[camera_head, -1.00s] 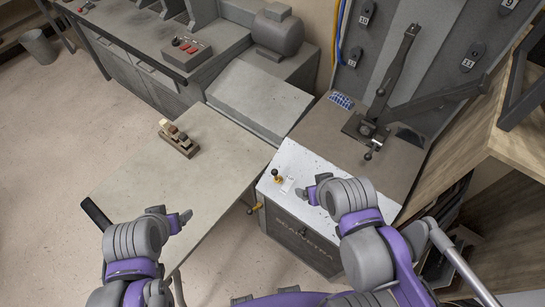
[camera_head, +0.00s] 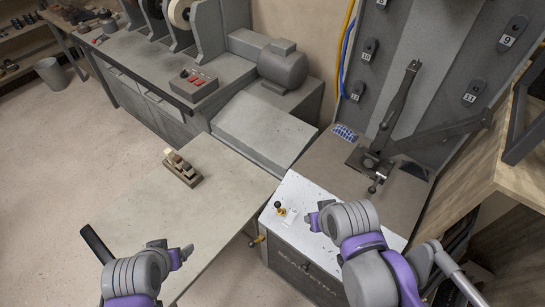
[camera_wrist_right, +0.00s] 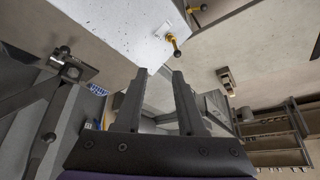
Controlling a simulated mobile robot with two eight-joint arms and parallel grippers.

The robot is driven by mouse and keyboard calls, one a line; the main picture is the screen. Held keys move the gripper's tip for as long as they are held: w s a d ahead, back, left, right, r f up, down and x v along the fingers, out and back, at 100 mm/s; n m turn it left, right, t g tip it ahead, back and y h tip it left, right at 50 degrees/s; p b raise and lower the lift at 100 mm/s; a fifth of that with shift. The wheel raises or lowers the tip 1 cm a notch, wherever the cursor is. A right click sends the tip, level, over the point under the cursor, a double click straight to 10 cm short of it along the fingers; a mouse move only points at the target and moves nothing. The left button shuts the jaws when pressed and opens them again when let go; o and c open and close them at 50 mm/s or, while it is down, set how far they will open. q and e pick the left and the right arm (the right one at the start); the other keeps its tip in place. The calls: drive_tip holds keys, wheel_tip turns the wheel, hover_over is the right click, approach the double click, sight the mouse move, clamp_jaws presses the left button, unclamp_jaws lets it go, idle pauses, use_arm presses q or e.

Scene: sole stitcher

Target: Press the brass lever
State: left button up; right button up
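A small brass fitting with a black ball knob (camera_head: 279,208) stands on the white speckled top of the grey machine cabinet, beside a small pale plate. A second brass lever (camera_head: 258,240) sticks out from the cabinet's left side. In the right wrist view, the top fitting (camera_wrist_right: 174,41) and the side lever (camera_wrist_right: 193,10) both show, beyond the fingers. I cannot tell which one the task names. My right gripper (camera_head: 316,220) is right of the top fitting, apart from it; its fingers are spread and empty in the wrist view (camera_wrist_right: 158,75). My left gripper (camera_head: 184,254) is over the grey table's near edge; its finger gap is unclear.
The grey table (camera_head: 225,185) to the left carries a small wood-and-dark block tool (camera_head: 182,168). A dark upright lever press (camera_head: 385,135) stands behind the cabinet top. A wooden shelf unit (camera_head: 465,165) is close on the right.

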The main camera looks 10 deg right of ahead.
drive_tip(key=shift+m+g, duration=0.9)
drive_tip(key=w, duration=0.1)
drive_tip(key=w+b, duration=0.1)
drive_tip(key=w, duration=0.3)
drive_tip(key=shift+w+a+r+b, duration=0.15)
drive_tip(key=shift+w+r+b, duration=0.1)
drive_tip(key=shift+b, duration=0.1)
clamp_jaws()
use_arm(q)
drive_tip(key=s+f+b, duration=0.3)
drive_tip(key=f+b, duration=0.1)
drive_tip(key=f, duration=0.5)
drive_tip(key=shift+s+f+g+b, duration=0.2)
drive_tip(key=shift+g+b, duration=0.2)
use_arm(e)
drive_tip(key=w+f+m+g, duration=0.2)
drive_tip(key=w+f, duration=0.2)
drive_tip(key=w, duration=0.5)
drive_tip(key=w+a+f+m+g, duration=0.1)
drive_tip(key=w+f+m+g, duration=0.1)
drive_tip(key=w+f, duration=0.3)
drive_tip(key=shift+w+a+f+m+g, duration=0.25)
drive_tip(key=shift+w+m, duration=0.55)
drive_tip(key=shift+w, duration=1.15)
